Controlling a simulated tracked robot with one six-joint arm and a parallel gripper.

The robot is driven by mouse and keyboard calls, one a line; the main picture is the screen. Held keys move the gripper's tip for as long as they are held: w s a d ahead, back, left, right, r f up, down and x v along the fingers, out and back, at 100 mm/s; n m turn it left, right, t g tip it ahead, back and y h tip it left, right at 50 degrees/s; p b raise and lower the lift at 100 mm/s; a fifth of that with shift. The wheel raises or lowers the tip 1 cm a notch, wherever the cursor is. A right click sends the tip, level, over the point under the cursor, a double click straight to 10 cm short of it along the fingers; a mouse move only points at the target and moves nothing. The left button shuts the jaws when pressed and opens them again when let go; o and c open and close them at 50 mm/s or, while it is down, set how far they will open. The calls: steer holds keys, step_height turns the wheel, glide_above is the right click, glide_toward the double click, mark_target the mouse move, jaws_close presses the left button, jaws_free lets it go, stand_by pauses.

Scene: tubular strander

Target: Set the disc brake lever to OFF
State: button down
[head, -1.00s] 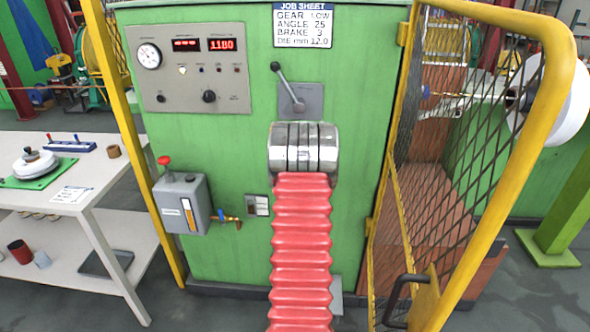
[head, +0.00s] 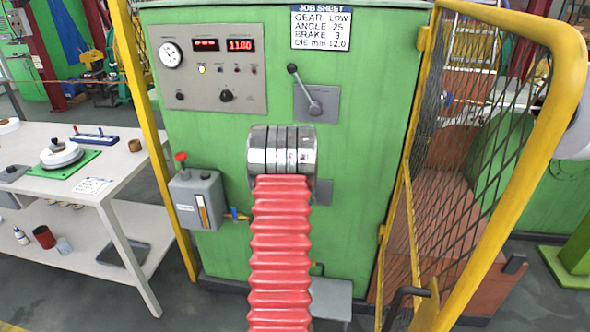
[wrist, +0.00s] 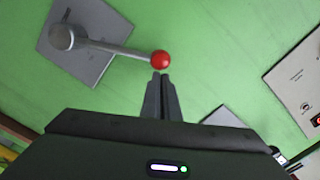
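In the wrist view a lever (wrist: 118,50) with a red ball knob (wrist: 160,60) is mounted on a grey plate (wrist: 98,72) on a green panel. It points right in that picture. My gripper (wrist: 160,76) has its two dark fingers together, with the tips right beside the ball; whether they touch it I cannot tell. In the head view my gripper is hidden behind my arm's silver end. A dark-knobbed lever (head: 302,88) on a grey plate (head: 330,100) tilts up-left above it. A smaller grey plate (head: 323,192) is partly hidden by my arm. No OFF marking is readable.
A control panel (head: 208,68) reads 1180, left of a job sheet (head: 321,28). A grey box (head: 195,200) with a red knob sticks out at lower left. A yellow-framed mesh guard (head: 470,140) stands right. A white workbench (head: 100,180) stands left.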

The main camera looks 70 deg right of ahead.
steer(key=shift+w+a+f, duration=0.25)
steer(key=shift+w+f, duration=0.05)
steer(key=shift+w, duration=0.25)
steer(key=shift+f, duration=0.1)
steer(key=shift+s, duration=0.1)
steer(key=s+a+r, duration=0.3)
steer(key=s+a, duration=0.3)
steer(key=a, duration=0.3)
steer(key=shift+a+r, duration=0.2)
steer(key=shift+a, duration=0.1)
steer(key=shift+s, duration=0.1)
stand_by(0.6)
